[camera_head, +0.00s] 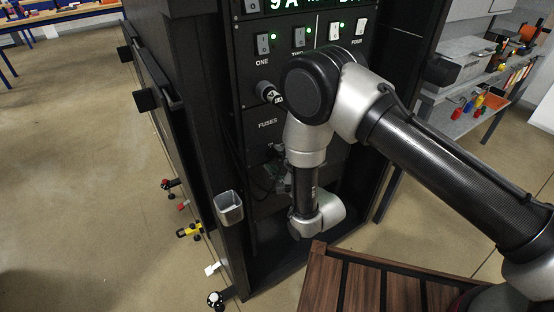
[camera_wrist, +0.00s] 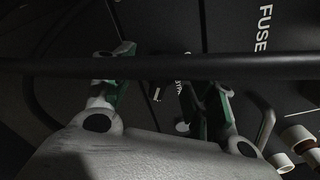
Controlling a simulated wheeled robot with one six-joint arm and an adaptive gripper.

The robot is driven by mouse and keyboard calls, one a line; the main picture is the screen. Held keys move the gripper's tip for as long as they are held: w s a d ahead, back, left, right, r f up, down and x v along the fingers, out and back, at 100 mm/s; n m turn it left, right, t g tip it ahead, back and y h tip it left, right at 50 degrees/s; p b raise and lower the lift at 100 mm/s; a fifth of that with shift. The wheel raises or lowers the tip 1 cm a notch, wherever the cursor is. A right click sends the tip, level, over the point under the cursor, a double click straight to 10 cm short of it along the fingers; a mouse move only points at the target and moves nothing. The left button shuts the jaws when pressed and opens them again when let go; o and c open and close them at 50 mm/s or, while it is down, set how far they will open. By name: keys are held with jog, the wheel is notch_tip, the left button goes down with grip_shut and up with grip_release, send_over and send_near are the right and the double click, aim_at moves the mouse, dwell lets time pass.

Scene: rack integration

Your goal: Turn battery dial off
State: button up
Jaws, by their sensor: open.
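The black rack panel (camera_head: 262,128) carries the labels ONE, TWO, FOUR and FUSES. My gripper (camera_head: 284,182) is low in front of the panel, below the FUSES label, and partly hidden by my own arm. In the wrist view my gripper (camera_wrist: 158,98) is open, with its green-and-white fingers apart. Between and beyond the fingers is a small dark part with light marks (camera_wrist: 157,93); I cannot tell whether it is the battery dial. A round black-and-silver fitting (camera_head: 268,92) sits on the panel below switch ONE. No battery dial can be clearly made out.
A dark bar (camera_wrist: 250,66) crosses the wrist view in front of the panel. Copper-and-white cylindrical parts (camera_wrist: 298,138) are at its lower right. A slatted wooden surface (camera_head: 375,285) is in front.

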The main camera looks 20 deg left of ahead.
jog(key=v, duration=0.6)
jog(key=shift+s+d, duration=0.2)
